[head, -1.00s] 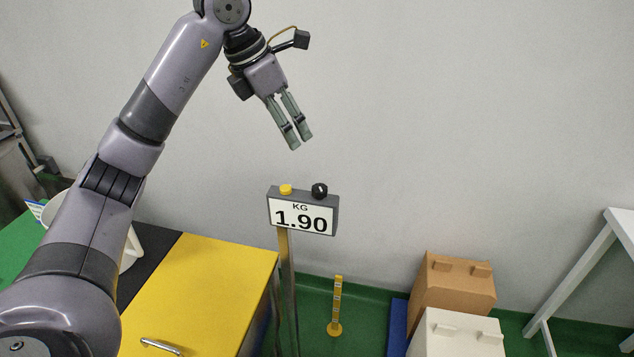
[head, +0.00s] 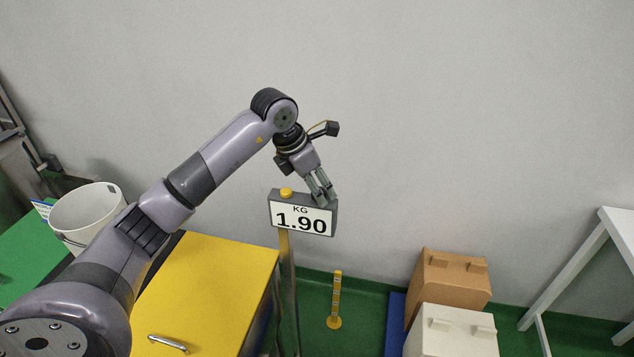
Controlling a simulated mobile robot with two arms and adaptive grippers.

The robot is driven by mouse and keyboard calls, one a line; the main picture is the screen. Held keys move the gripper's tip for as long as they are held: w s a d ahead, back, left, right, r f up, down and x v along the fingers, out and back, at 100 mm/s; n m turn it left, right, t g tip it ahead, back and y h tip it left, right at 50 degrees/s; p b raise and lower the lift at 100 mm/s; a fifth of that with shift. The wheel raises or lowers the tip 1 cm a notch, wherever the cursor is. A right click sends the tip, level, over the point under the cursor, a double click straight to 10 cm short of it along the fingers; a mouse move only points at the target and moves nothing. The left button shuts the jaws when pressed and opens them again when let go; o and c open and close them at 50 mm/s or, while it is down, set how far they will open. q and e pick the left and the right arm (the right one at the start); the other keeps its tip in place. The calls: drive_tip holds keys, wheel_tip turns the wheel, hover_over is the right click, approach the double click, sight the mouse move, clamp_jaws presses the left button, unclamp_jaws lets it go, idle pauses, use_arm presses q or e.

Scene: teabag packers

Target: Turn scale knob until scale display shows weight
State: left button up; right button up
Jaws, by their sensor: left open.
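The scale display (head: 301,219) stands on a post near the middle of the head view and reads 1.90 KG. A yellow button (head: 286,193) sits on the top left of its grey housing. The dark knob at the top right of the housing is hidden behind my left gripper. My left gripper (head: 324,202) is open and points down, its fingers over the knob's place and the housing's top right edge. I cannot tell whether the fingers touch the knob. My right gripper is not in view.
A yellow cabinet (head: 215,285) with a metal handle stands left of the post. A white bucket (head: 85,213) is at the far left. A brown box (head: 447,281) and a white box (head: 450,335) stand at the lower right. A white table (head: 612,228) is at the right edge.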

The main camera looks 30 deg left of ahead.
use_arm(q)
drive_tip(key=shift+f, duration=0.3)
drive_tip(key=shift+c, duration=0.4)
drive_tip(key=c, duration=1.1)
